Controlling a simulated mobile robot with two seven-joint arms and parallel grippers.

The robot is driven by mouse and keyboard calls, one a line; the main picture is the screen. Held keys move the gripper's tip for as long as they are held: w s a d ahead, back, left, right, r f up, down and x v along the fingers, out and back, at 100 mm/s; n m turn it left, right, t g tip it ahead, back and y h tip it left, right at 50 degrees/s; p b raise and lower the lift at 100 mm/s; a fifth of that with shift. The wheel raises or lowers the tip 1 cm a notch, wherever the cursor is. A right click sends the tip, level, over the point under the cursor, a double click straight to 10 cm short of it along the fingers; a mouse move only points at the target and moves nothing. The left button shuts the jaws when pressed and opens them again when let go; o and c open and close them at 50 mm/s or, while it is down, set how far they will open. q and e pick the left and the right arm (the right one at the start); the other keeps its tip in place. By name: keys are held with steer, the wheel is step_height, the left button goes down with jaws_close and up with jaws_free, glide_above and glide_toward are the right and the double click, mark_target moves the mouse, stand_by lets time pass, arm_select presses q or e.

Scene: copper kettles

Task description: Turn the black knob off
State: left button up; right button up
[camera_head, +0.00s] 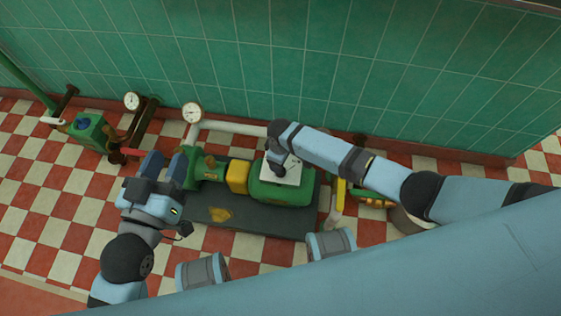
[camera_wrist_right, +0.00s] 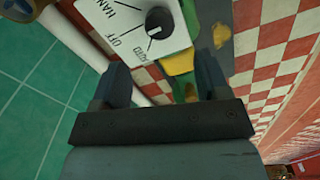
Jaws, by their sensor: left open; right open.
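The black knob (camera_wrist_right: 160,20) sits on a white panel (camera_wrist_right: 115,28) marked HAND, OFF and AUTO in the right wrist view. A pale mark shows on the knob, but I cannot tell for sure which label it points to. My right gripper (camera_wrist_right: 160,80) is open, with the knob apart from it, beyond its fingertips and roughly between them. In the head view the white panel (camera_head: 291,174) lies on top of the green machine (camera_head: 283,192), and my right wrist hides the knob. My left gripper (camera_head: 164,165) is open and empty, left of the machine.
The machine stands on a dark base plate (camera_head: 255,216) with a yellow coupling guard (camera_head: 237,176). Pipes and a round gauge (camera_head: 192,113) are behind it, near the green tiled wall (camera_head: 290,60). A green valve body (camera_head: 88,130) stands at left. Checkered floor (camera_head: 50,215) is clear at front left.

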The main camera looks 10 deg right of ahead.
arm_select(q)
steer(key=shift+g+y, duration=0.7)
steer(key=shift+g, duration=0.2)
steer(key=f, duration=0.1)
steer(key=a+f+p, duration=0.1)
steer(key=f, duration=0.1)
steer(key=shift+s+a+f, duration=0.25)
steer(key=shift+f, duration=0.1)
arm_select(e)
step_height(320, 180, up, 5)
steer(key=shift+f, duration=0.15)
